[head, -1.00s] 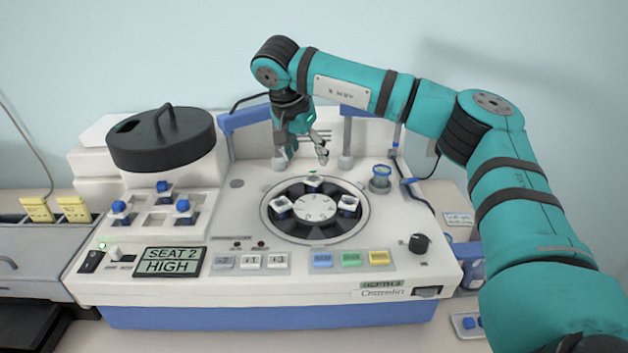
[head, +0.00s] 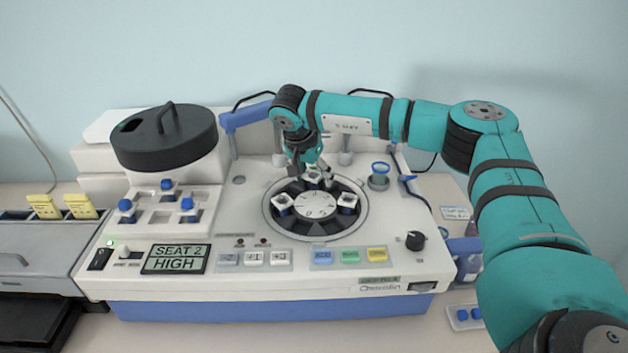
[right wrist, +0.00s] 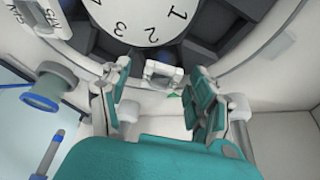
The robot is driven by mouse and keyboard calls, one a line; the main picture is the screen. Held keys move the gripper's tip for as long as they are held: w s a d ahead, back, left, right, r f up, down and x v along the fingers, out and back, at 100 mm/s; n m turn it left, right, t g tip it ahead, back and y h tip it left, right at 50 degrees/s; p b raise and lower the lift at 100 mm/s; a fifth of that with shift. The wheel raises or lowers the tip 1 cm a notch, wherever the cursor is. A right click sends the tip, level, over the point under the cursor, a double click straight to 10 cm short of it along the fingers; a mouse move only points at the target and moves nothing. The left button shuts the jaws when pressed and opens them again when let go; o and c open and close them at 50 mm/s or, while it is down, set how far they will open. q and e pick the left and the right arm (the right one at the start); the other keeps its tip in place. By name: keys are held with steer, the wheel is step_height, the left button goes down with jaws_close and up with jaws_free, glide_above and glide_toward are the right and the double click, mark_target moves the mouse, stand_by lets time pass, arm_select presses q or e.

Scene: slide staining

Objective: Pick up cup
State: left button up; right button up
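My right gripper (head: 313,180) is over the far seat of the round black rotor (head: 330,225), pointing down. In the right wrist view its two teal-padded fingers (right wrist: 160,76) are open, one on each side of a small white square holder (right wrist: 163,73). A gap shows on both sides of the holder, so I see no grip. A cup with a blue rim (head: 380,170) stands in a grey round seat right of the rotor; it also shows in the right wrist view (right wrist: 42,95), outside the fingers. My left gripper is not in view.
Two more white holders sit in the rotor, at left (head: 283,203) and right (head: 347,202). A black lid (head: 165,140) rests at the back left. Blue-topped pieces (head: 187,204) stand on a white rack. A blue-tipped post (right wrist: 57,136) is near the wrist.

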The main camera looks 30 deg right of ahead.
steer(key=c, duration=0.9)
steer(key=shift+r, duration=0.15)
